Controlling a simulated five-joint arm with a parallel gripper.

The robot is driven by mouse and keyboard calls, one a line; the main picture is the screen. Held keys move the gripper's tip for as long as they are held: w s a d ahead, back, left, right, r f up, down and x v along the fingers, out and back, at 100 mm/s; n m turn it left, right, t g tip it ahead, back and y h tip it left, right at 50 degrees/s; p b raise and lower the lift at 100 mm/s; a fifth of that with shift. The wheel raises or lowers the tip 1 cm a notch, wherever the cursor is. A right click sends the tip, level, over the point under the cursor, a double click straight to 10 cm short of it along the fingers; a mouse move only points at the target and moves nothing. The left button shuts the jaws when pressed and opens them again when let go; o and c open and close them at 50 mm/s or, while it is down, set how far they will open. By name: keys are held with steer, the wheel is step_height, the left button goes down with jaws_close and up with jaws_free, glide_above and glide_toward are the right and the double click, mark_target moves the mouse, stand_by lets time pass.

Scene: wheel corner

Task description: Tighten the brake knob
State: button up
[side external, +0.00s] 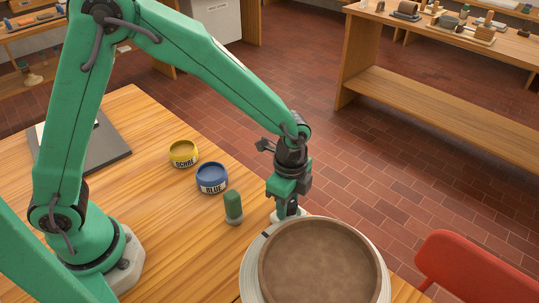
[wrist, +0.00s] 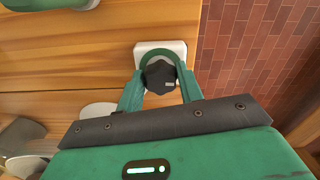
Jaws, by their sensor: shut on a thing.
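The brake knob (wrist: 160,76) is dark and many-sided in the wrist view, with a small pale mark on its face. It sits in front of a green ring (wrist: 152,54) on a white block (wrist: 142,48). My gripper (wrist: 160,84) has its two green fingers closed on either side of the knob. In the side external view my gripper (side external: 287,208) points down at the white block, just behind the wheel. The knob itself is hidden there by the fingers. The wheel has a brown round top (side external: 318,265) inside a cream pan (side external: 252,272).
A green-topped cylinder (side external: 233,207) stands left of my gripper. A blue jar (side external: 211,178) and an ochre jar (side external: 183,154) stand behind it on the wooden table (side external: 165,225). A red chair (side external: 465,265) is at the right. The tiled floor lies beyond the table edge.

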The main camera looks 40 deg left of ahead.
steer(key=o, duration=1)
steer(key=shift+r, duration=0.15)
steer(key=shift+r, duration=3.85)
steer(key=shift+a+r, duration=0.25)
steer(key=shift+r, duration=0.05)
steer(key=s+a+r+n+t, duration=0.3)
steer(key=s+a+r+n, duration=0.3)
steer(key=a+r+n, duration=0.35)
steer(key=s+a+r+n+t, duration=0.2)
steer(key=s+a+n, duration=0.4)
steer(key=s+a, duration=0.3)
steer(key=shift+r+t, duration=0.3)
